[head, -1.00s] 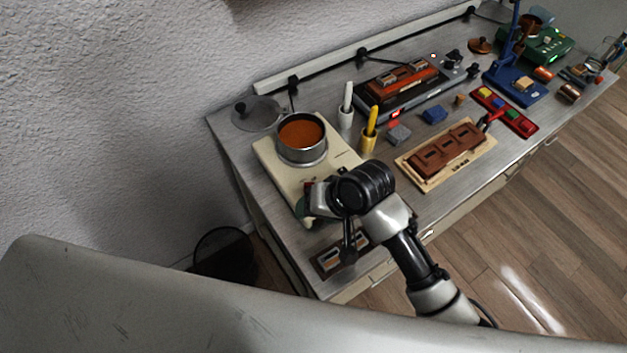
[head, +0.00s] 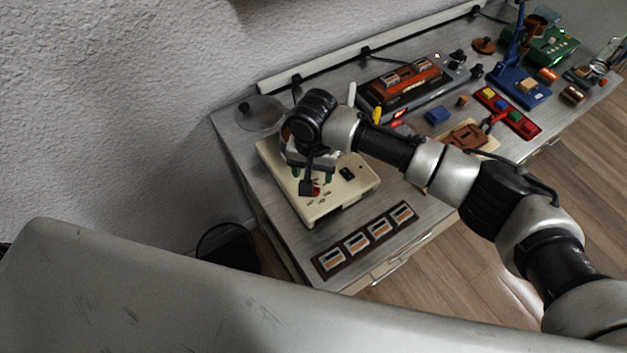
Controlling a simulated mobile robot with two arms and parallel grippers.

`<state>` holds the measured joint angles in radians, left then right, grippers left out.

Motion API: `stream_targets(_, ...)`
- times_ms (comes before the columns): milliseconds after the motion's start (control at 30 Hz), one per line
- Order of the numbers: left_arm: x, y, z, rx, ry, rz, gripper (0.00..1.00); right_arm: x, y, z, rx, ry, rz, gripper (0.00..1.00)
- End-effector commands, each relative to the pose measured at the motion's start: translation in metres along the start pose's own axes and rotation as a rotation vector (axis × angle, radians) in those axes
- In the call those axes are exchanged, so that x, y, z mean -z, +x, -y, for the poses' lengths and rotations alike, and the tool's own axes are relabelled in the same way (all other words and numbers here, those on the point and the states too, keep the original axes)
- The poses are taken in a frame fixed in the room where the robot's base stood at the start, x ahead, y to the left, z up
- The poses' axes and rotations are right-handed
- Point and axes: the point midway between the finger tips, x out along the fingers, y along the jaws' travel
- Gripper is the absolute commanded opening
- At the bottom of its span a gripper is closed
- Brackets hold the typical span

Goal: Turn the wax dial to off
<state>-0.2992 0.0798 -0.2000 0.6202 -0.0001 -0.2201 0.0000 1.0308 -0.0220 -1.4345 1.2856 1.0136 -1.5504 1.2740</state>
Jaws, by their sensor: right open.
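The cream wax warmer (head: 356,194) stands at the near left end of the bench. Its wax pot is hidden behind my right wrist. A small black part (head: 346,173) sits on its top face. A red part (head: 315,189) with small printed marks beside it shows near the front corner. I cannot tell for sure which part is the wax dial, or its setting. My right gripper (head: 314,173) is open over the left part of the warmer, close to the red part. Whether it touches anything is hidden. My left gripper is not in view.
A dark strip with several framed slots (head: 368,238) lies at the bench's front edge. A brown block on a board (head: 467,136) is partly behind my right arm. A blue block (head: 437,116) and a red tray (head: 508,113) lie further right. A round grey disc (head: 259,113) lies behind the warmer.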

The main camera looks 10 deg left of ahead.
Motion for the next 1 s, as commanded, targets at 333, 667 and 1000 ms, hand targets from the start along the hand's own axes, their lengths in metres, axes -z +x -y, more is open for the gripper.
stream_targets(333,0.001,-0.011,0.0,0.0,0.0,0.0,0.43,-0.001,0.054,0.0,-0.001,0.0,0.0,0.61)
stream_targets(667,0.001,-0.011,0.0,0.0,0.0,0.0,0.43,0.0,0.062,0.0,0.001,-0.002,-0.001,0.61)
stream_targets(1000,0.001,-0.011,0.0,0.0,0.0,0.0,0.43,0.0,0.062,0.0,0.001,-0.002,-0.001,0.19)
